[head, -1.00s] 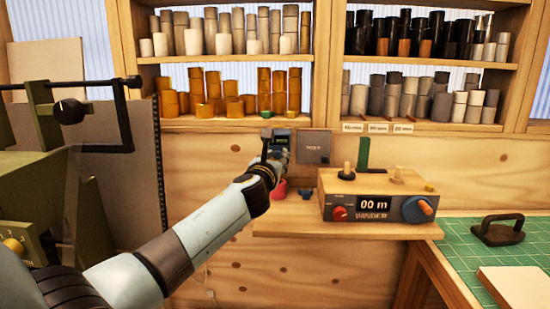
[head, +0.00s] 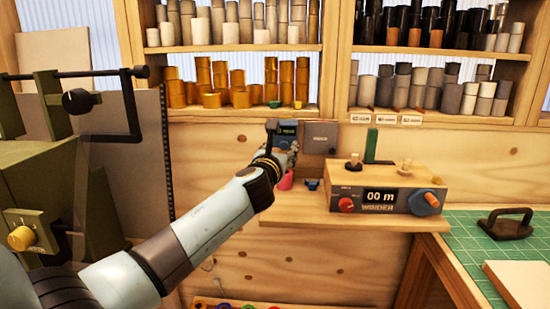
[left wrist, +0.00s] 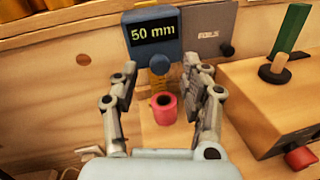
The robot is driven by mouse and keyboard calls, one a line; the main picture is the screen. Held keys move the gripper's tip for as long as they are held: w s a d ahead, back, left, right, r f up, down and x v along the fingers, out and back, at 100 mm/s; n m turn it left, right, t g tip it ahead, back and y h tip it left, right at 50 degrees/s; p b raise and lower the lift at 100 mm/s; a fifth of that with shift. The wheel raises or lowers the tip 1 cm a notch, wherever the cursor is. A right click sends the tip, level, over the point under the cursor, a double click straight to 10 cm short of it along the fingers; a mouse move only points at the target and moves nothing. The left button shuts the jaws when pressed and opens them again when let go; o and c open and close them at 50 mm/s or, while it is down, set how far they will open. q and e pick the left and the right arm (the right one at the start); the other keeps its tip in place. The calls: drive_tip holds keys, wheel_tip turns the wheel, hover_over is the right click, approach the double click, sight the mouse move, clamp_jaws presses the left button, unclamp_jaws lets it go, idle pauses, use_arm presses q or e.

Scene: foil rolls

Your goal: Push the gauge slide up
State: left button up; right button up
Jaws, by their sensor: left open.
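The gauge shows in the left wrist view as a dark blue block (left wrist: 153,33) with a display reading 50 mm, above a short yellow-brown upright piece (left wrist: 159,80). A red-pink hollow roll (left wrist: 164,108) stands below it, on the wooden shelf. In the left wrist view my left gripper (left wrist: 160,70) is open, with its fingers apart on either side of the upright piece, below the block. I cannot tell whether they touch it. In the head view the gauge (head: 287,130) is partly hidden by my left gripper (head: 285,153). My right gripper is not in view.
The winder box (head: 388,192), reading 00 m, stands right of the gauge on the wooden shelf (head: 330,219). A grey plate (head: 321,137) is on the wall beside the gauge. Rolls fill the shelves above. A green mat (head: 480,245) lies at the right.

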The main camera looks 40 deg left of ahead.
use_arm(q)
drive_tip(key=v, duration=1)
